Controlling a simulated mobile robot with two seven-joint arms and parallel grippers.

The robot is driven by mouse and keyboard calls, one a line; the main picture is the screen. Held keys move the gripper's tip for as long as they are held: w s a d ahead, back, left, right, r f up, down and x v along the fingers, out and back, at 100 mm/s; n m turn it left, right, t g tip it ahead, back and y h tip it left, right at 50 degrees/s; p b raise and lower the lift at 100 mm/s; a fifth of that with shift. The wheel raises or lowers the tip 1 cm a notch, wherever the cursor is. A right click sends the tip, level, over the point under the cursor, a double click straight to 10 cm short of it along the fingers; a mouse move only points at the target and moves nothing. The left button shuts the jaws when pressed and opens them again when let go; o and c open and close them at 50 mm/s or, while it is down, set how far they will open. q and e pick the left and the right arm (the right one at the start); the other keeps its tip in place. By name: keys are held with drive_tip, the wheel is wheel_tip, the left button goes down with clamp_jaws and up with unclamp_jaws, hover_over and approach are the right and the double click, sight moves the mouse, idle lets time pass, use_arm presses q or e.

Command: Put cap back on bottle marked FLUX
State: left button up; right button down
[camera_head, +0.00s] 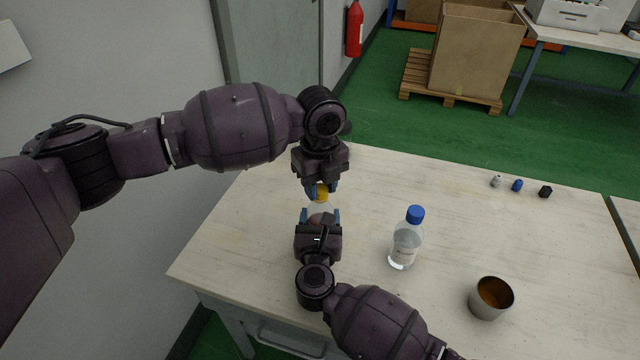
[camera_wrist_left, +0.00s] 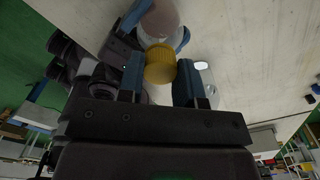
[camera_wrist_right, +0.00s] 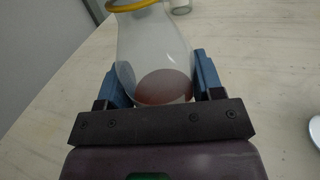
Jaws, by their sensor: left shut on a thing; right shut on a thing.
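A clear bottle (camera_wrist_right: 150,55) with reddish liquid stands between the blue fingers of my right gripper (camera_head: 321,217), which is shut on it. No FLUX label can be read on it. A ribbed yellow cap (camera_wrist_left: 160,64) is between the fingers of my left gripper (camera_wrist_left: 160,80), which is shut on it. In the head view the yellow cap (camera_head: 322,192) is at the top of the bottle (camera_head: 321,211), under my left gripper. A yellow rim shows at the bottle's mouth in the right wrist view. I cannot tell whether the cap is seated or only touching.
A clear bottle with a blue cap (camera_head: 406,240) stands to the right on the table (camera_head: 450,200). A metal cup (camera_head: 491,298) with brown contents is at the front right. Small grey (camera_head: 496,181), blue (camera_head: 517,185) and black (camera_head: 545,191) items lie near the back edge.

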use_arm(q)
drive_tip(key=m, duration=0.8)
drive_tip(key=shift+m, duration=0.3)
drive_tip(key=m, duration=0.9)
drive_tip(key=o, duration=0.9)
drive_tip(key=shift+r, duration=2.25)
